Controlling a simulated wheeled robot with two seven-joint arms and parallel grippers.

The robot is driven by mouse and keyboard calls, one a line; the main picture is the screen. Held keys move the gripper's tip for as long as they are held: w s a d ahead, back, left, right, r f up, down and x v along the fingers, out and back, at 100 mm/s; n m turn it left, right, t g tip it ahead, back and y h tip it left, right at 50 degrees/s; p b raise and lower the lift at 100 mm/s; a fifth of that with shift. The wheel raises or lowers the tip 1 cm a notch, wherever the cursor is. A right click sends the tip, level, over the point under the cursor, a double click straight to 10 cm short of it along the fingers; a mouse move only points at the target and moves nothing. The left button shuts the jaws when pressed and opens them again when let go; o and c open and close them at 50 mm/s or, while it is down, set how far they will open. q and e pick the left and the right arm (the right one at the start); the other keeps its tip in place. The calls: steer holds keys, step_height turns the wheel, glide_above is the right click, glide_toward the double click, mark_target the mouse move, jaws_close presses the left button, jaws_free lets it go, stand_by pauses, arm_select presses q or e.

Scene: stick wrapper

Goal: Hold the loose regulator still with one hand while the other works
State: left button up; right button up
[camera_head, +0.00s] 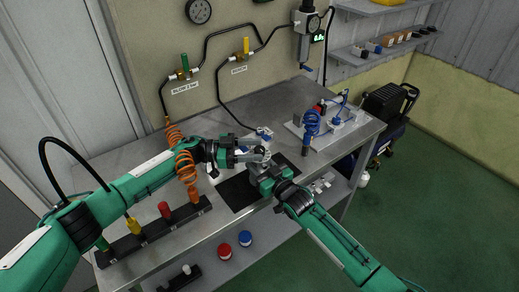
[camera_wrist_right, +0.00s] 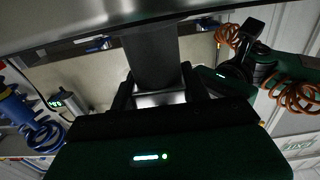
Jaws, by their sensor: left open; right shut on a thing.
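The loose regulator (camera_head: 264,134) is mostly hidden between my two grippers. Only a small blue and pale part shows behind them, above the dark mat (camera_head: 238,190) on the workbench. My right gripper (camera_head: 262,166) comes in from the front right and is shut on what looks like the regulator's body. My left gripper (camera_head: 260,152) is open and comes in from the left, its fingers just beside the right gripper. Whether it touches the regulator cannot be told. In the right wrist view the fingers reach a dark block-like shape (camera_wrist_right: 152,60); the held part is unclear.
A rack with coloured-top tools (camera_head: 160,228) lies at the bench's left front. An orange coiled hose (camera_head: 186,165) hangs near my left arm. A plate with a blue coil (camera_head: 311,122) and fittings stands at the right. Red and blue jars (camera_head: 245,238) sit on the lower shelf.

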arm_select(q)
steer(key=shift+d, duration=1.05)
steer(key=c, duration=1)
steer(key=shift+o, duration=0.2)
steer(key=shift+n+t, duration=0.8)
steer(key=shift+t, duration=0.5)
steer(key=o, duration=1)
steer(key=shift+c, duration=0.2)
